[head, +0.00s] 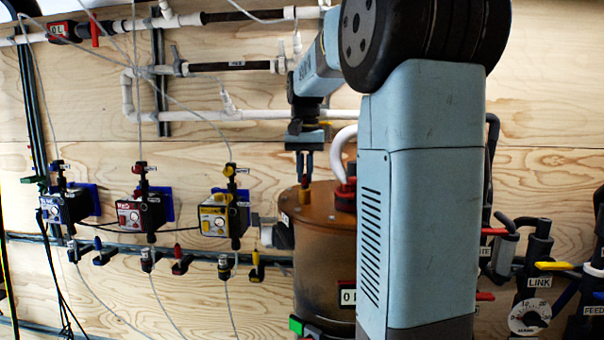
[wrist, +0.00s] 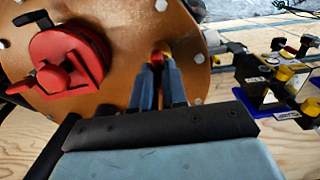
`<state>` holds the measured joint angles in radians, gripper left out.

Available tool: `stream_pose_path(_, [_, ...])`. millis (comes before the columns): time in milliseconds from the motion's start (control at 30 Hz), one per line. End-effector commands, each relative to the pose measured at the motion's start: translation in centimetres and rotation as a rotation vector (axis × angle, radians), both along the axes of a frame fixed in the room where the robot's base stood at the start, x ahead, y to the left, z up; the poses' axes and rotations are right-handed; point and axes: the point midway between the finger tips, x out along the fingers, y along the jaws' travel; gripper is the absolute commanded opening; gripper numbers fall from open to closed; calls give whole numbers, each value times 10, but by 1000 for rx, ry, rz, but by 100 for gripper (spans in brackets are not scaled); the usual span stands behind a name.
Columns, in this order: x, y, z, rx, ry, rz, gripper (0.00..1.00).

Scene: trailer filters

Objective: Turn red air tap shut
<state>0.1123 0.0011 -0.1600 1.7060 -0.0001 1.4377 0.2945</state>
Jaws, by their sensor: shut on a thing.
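My gripper (head: 305,170) points down over the brown tank's lid (head: 322,205) in the head view. In the wrist view, my gripper (wrist: 162,65) has its blue fingers close together, shut on a small red and yellow part (wrist: 164,47) at the lid's edge. The fingers hide most of it, so I cannot tell whether it is the red air tap. Another tap with a red lever (head: 180,259) is on the wall below the red pump box (head: 139,214), well apart from my gripper. A further red-handled tap (head: 95,33) is on the upper left pipe.
A large red fitting (wrist: 68,62) stands on the lid beside my gripper. A white hose (head: 343,148) curves up from the lid. Blue, red and yellow pump boxes (head: 214,217) with thin tubes line the wall at left. Black pipes and a yellow-handled valve (head: 553,266) stand at right.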

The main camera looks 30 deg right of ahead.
Motion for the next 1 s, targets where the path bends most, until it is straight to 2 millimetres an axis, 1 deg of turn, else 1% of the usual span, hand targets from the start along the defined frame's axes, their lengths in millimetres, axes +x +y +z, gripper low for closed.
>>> stream_pose_path(267, [3, 2, 1, 1, -8, -192, 0])
stream_pose_path(1000, [5, 0, 3, 3, -12, -897, 0])
